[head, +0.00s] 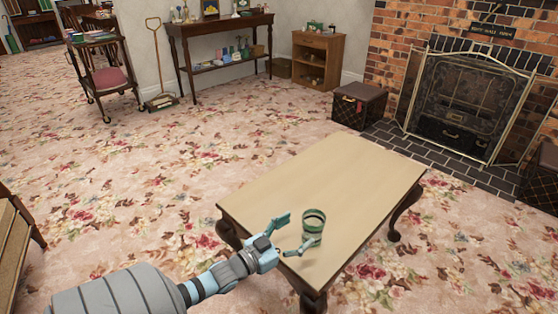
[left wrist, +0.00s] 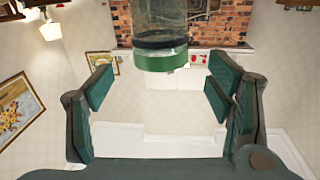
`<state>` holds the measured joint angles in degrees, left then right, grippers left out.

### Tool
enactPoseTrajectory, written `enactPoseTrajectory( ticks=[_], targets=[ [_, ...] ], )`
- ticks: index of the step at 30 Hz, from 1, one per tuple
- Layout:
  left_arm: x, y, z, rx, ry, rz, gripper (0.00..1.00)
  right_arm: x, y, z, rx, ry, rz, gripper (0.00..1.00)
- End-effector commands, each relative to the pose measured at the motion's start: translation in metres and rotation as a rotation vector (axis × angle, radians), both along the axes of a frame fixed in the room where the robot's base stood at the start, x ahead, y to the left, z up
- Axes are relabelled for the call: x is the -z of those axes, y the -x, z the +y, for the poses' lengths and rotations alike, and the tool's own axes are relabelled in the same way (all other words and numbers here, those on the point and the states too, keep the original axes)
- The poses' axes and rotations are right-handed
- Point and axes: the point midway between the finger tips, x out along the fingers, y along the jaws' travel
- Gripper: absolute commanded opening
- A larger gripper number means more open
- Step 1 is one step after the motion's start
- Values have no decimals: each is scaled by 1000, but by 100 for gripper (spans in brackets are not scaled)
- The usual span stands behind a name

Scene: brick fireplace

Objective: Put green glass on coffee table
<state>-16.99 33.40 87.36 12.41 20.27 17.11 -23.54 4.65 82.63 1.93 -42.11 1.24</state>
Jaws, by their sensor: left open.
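The green glass (head: 314,222) appears upright over the near end of the coffee table (head: 322,178), a pale top on dark curved legs. Whether it touches the tabletop is unclear. My left gripper (head: 292,236) is open, with one finger left of the glass and the other in front of its lower part. In the left wrist view the glass (left wrist: 161,38), clear with a dark band and a green band, is at the top centre, beyond the fingertips and between their lines. The open left gripper (left wrist: 160,88) shows empty there. My right gripper is out of view.
The rest of the tabletop is bare. A dark box stool (head: 359,106) stands beyond it, near the fireplace (head: 465,105) and its screen. A console table (head: 220,40) and a small cabinet (head: 318,60) stand along the back wall. Floral carpet lies open at left.

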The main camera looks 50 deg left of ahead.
Motion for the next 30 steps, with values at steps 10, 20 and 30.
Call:
enactPoseTrajectory(
  ticks=[10, 20, 30],
  targets=[
    [-3, 63, 7, -1, 0, 1, 74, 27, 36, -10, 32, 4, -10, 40],
    [-1, 67, 7, -1, 0, -1, 74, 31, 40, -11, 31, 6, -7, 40],
    [0, 68, 9, -12, -4, 20, 74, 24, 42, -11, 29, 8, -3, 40]
  ],
)
